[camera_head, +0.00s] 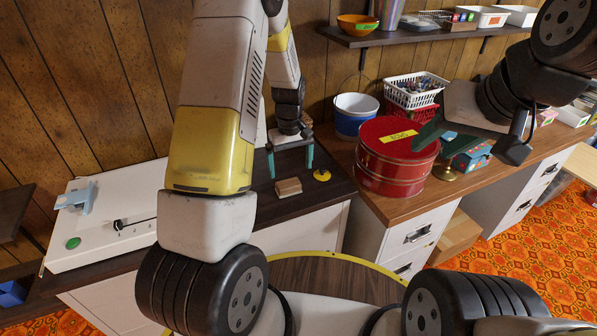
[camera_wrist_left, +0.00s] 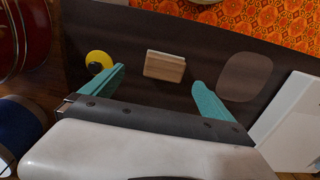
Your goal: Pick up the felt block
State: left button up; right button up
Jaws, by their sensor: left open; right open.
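The felt block (camera_head: 288,187) is a small tan block lying on the dark tabletop. My left gripper (camera_head: 291,166) has teal fingers and points down just behind and above the block. In the left wrist view the fingers of my left gripper (camera_wrist_left: 160,78) are spread wide, with the block beyond and between them, untouched. The left gripper is empty. My right gripper (camera_head: 508,140) is at the right, over the wooden counter, and only partly seen.
A yellow disc (camera_head: 322,176) lies close right of the block. A red round tin (camera_head: 397,165) and a blue tub (camera_head: 354,122) stand right of it. A white panel with a green button (camera_head: 90,225) is at left. A green lamp (camera_head: 445,174) is near my right gripper.

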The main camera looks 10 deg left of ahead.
aim_at(288, 183)
pick_arm(q)
jog(key=f, duration=0.7)
jog(key=shift+s+a+f, duration=0.2)
jog(key=shift+a+f, duration=0.05)
jog(key=shift+a, duration=0.1)
jog(key=c, duration=1.5)
jog(key=shift+r, duration=0.15)
jog(key=shift+r, duration=0.55)
notch_tip(288, 183, up, 2)
jog(key=shift+r, duration=0.15)
jog(key=s, duration=0.5)
jog(key=s+d+r, duration=0.1)
jog(key=s, duration=0.4)
jog(key=s+d, duration=0.1)
jog(key=s, duration=0.4)
jog(key=shift+s+d+r, duration=0.2)
jog(key=shift+s+d, duration=0.05)
jog(key=shift+s, duration=0.15)
